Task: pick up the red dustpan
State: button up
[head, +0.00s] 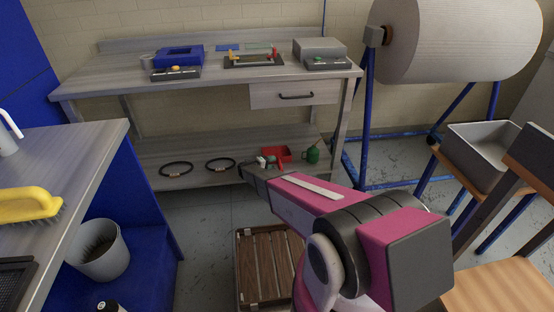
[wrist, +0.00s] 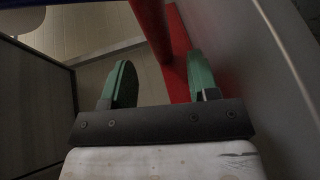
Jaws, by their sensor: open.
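The red dustpan (head: 281,151) lies on the lower shelf of the grey workbench, partly hidden behind my gripper (head: 268,161). In the wrist view my gripper (wrist: 160,78) is open, its two green fingers wide apart. The red dustpan (wrist: 178,50) shows there ahead of the fingers. One narrow red part reaches into the gap between the fingers, and a flat red part runs behind the right finger. I cannot tell whether either finger touches it.
The lower shelf (head: 207,180) also holds two black rings (head: 220,164) and a green can (head: 313,155) right of the dustpan. The drawer (head: 295,95) and the bench top hang above. A slatted wooden crate (head: 268,265) stands on the floor in front.

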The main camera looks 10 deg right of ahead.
aim_at(279, 161)
jog(key=shift+x, duration=2.65)
grip_shut()
